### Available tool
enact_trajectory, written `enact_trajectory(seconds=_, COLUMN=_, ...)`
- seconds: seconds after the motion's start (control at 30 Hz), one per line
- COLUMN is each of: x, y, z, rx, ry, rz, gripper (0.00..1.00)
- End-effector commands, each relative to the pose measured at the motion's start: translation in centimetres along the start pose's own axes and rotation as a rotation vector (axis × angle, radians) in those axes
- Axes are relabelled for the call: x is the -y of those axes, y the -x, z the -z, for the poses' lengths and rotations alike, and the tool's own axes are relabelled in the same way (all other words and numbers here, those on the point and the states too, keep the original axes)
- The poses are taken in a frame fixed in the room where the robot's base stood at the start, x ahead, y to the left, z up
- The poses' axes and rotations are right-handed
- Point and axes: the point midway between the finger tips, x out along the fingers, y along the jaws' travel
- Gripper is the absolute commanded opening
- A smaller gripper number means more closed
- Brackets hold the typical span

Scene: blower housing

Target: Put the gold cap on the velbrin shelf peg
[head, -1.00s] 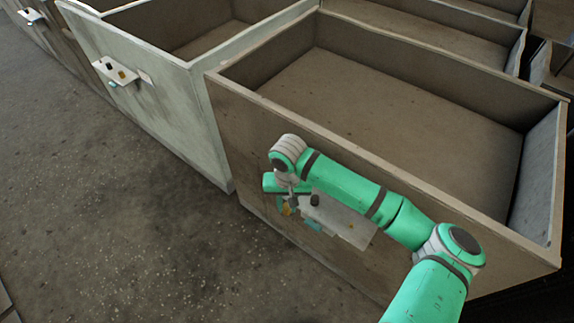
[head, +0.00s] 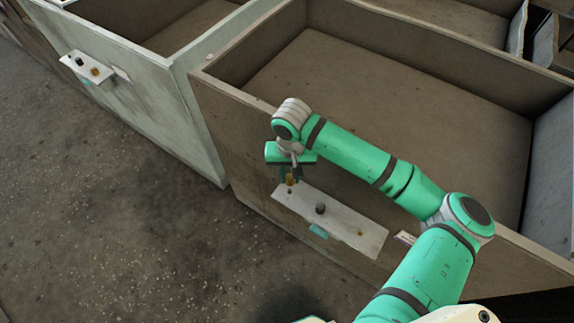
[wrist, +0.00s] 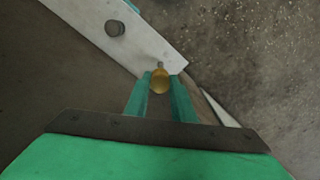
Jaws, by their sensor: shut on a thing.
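My gripper (head: 290,178) is shut on the gold cap (head: 290,180) above the left end of a pale shelf (head: 340,222) on the brown bin's front. In the wrist view the gold cap (wrist: 160,82) sits between the green fingertips (wrist: 160,84). A small grey peg (wrist: 160,65) shows just beyond the cap at the shelf's end. In the head view the peg (head: 290,191) shows just below the cap. I cannot tell whether cap and peg touch. No readable name shows on the shelf.
A dark round knob (head: 320,208) stands mid-shelf, with a small gold piece (head: 360,233) farther right. A cyan tag (head: 318,231) is on the shelf's front. A pale bin (head: 150,95) at left has a similar shelf (head: 88,70). The floor at left is clear.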

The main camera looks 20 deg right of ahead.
Motion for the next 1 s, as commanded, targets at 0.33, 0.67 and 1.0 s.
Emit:
enact_trajectory(seconds=0.33, x=0.1, y=-2.0, z=0.0, rx=0.001, ry=0.001, rz=0.0, gripper=0.01)
enact_trajectory(seconds=0.67, x=0.1, y=-4.4, z=0.0, rx=0.001, ry=0.003, rz=0.0, gripper=0.01)
enact_trajectory(seconds=1.0, x=-0.3, y=-4.3, z=-0.3, rx=0.0, ry=-0.005, rz=0.001, gripper=0.01)
